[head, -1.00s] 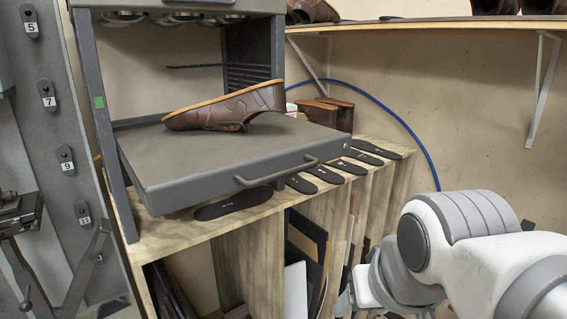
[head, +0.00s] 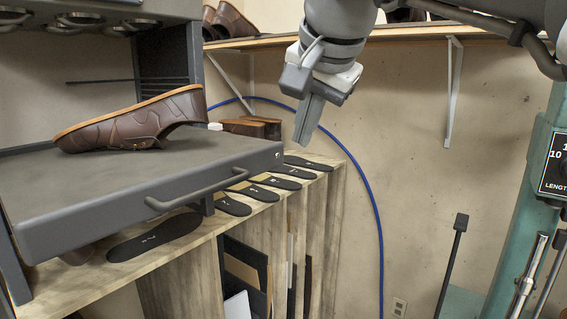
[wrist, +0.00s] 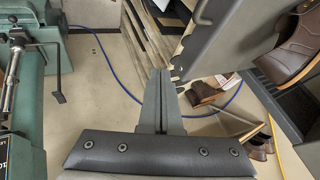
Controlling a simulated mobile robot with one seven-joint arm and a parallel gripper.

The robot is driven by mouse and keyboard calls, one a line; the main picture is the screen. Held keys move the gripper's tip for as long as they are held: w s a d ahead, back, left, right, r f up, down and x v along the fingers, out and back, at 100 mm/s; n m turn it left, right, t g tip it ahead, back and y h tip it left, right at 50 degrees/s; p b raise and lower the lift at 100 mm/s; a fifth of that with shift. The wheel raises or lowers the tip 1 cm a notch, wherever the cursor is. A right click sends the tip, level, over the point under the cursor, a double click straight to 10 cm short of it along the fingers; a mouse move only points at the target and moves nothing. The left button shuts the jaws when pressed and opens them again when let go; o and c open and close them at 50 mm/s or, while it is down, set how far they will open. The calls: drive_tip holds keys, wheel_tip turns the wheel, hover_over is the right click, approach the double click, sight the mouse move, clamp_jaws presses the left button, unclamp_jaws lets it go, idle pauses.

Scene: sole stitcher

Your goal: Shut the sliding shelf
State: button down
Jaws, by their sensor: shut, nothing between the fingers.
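The sliding shelf (head: 100,185) is a dark grey tray pulled out toward me from a grey metal frame. Its bar handle (head: 195,188) is on the front face. A brown leather shoe (head: 135,125) lies on the shelf. My gripper (head: 302,140) is shut and empty, pointing down in the air to the right of the shelf's front right corner, apart from it. In the wrist view, my gripper's closed fingers (wrist: 160,130) point ahead, with the shelf (wrist: 225,40) to the upper right and part of the handle (wrist: 203,12) at the top.
A wooden cabinet (head: 190,262) with black insoles (head: 155,237) on top stands under the shelf. A blue hose (head: 370,200) runs along the wall. A green machine (head: 550,110) stands at the right. A wall shelf (head: 400,32) is behind my arm.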

sight(273, 163)
drive_tip(key=shift+w+a+f+p, duration=0.1)
drive_tip(key=shift+w+a+f, duration=0.7)
drive_tip(key=shift+w+f, duration=0.55)
drive_tip(key=shift+w+a+f+p, duration=0.1)
drive_tip(key=shift+w+a+f, duration=0.65)
drive_tip(key=shift+w+f, duration=0.6)
drive_tip(key=shift+w+a+f+p, duration=0.1)
drive_tip(key=shift+w+a+f, duration=0.7)
drive_tip(key=shift+w+f, duration=0.5)
drive_tip(key=shift+w+r, duration=0.1)
